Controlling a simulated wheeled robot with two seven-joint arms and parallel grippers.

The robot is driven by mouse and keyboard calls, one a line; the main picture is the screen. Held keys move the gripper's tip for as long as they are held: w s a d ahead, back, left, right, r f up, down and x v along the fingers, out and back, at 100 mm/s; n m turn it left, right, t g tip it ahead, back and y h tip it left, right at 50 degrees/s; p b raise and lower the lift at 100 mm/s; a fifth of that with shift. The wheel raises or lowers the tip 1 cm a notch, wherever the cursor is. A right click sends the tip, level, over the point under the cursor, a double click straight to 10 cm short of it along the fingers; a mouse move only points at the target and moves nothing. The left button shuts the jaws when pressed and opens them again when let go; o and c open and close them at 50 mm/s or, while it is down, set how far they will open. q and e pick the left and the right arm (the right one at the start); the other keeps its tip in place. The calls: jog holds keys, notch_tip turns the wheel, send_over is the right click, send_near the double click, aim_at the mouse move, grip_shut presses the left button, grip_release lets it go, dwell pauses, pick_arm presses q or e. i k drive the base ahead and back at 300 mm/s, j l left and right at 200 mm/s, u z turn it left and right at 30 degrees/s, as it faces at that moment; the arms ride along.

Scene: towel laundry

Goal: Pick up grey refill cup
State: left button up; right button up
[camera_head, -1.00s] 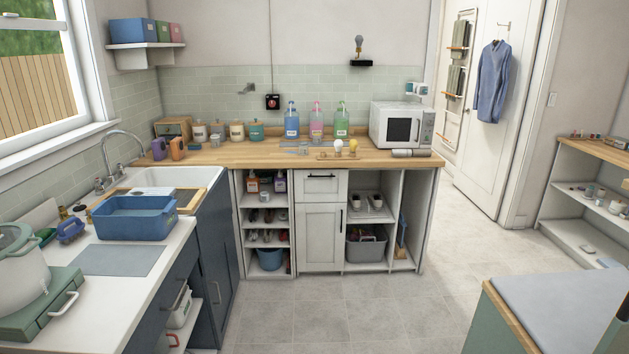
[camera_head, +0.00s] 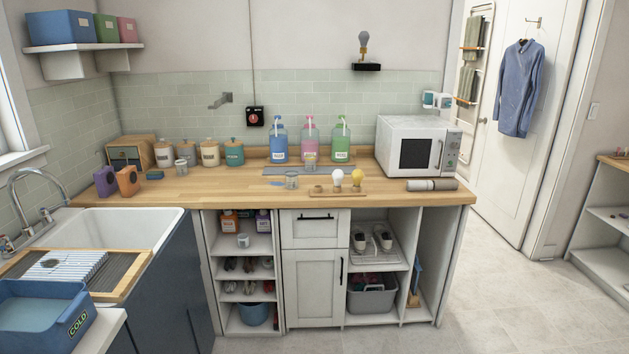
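Several small pale or greyish cups show, and I cannot tell for sure which is the grey refill cup. One small grey, see-through-looking cup (camera_head: 291,180) stands on the wooden counter (camera_head: 230,185), in front of the grey mat with the pump bottles. A similar pale cup (camera_head: 181,167) stands near the row of canisters. A light grey cup (camera_head: 243,240) sits on a shelf under the counter. Neither of my grippers is in view.
Blue (camera_head: 279,143), pink (camera_head: 310,142) and green (camera_head: 341,143) pump bottles stand at the back. A microwave (camera_head: 418,145) is right. A light-bulb board (camera_head: 338,191) lies near the cup. A sink (camera_head: 125,225) and blue basin (camera_head: 40,318) are left. Floor right is clear.

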aim_at(291, 176)
jog(key=i+u, duration=0.15)
jog(key=i, duration=0.4)
jog(key=i+l+u, duration=0.15)
jog(key=i, duration=0.4)
jog(key=i+l+u, duration=0.15)
jog(key=i, duration=0.4)
